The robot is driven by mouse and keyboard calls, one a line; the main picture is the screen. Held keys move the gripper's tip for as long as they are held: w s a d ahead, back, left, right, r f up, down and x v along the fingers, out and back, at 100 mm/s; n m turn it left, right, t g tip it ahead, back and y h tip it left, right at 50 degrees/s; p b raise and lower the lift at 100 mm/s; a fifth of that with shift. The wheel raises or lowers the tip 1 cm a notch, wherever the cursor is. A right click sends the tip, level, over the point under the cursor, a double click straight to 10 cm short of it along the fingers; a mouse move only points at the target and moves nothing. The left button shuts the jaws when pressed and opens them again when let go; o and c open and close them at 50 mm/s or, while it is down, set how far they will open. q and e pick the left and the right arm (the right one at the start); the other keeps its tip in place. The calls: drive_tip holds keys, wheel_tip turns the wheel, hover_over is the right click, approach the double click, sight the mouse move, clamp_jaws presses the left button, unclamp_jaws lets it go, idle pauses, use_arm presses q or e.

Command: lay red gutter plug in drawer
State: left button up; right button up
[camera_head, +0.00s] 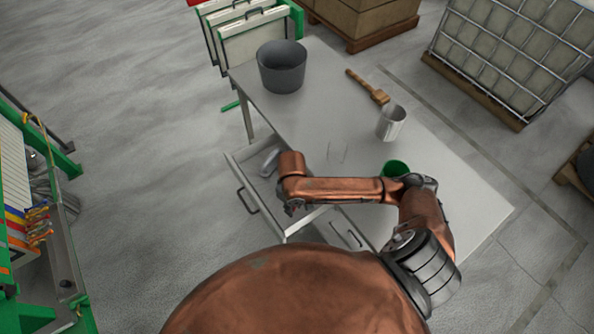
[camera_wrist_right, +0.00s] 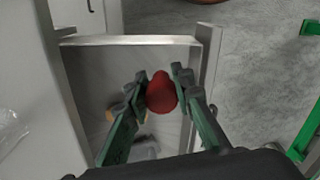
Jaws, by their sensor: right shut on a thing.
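The red gutter plug (camera_wrist_right: 161,93) is between the two green fingers of my right gripper (camera_wrist_right: 158,86) in the right wrist view. The gripper is shut on it. The open drawer (camera_wrist_right: 130,41) lies below and behind the plug in that view. In the head view the drawer (camera_head: 238,172) is pulled out from the table's left side. My right gripper (camera_head: 293,207) shows there only in part, under my copper arm and over the drawer's near end. I cannot make out the plug there. My left gripper is not in view.
A grey metal thing (camera_head: 270,160) lies in the drawer. The table (camera_head: 330,95) carries a dark bucket (camera_head: 281,68), a wooden mallet (camera_head: 370,88), a metal mug (camera_head: 391,123) and a green container (camera_head: 396,168). A smaller brownish thing (camera_wrist_right: 110,115) also lies in the drawer.

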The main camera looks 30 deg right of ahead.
drive_tip(key=w+d+f+n, duration=0.1)
drive_tip(key=d+f+n, duration=0.1)
drive_tip(key=n, duration=0.2)
drive_tip(key=w+d+f+n, duration=0.1)
drive_tip(key=f+n, duration=0.2)
drive_tip(key=n, duration=0.1)
drive_tip(key=w+d+f+n, duration=0.2)
drive_tip(key=n, duration=0.1)
drive_tip(key=shift+d+f+n, duration=0.25)
drive_tip(key=shift+d+n, duration=0.1)
drive_tip(key=shift+n, duration=0.05)
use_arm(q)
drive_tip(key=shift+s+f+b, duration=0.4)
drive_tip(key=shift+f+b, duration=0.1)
use_arm(e)
drive_tip(key=shift+f, duration=2)
drive_tip(key=shift+f, duration=0.15)
drive_tip(key=o, duration=0.9)
drive_tip(key=shift+o, duration=0.2)
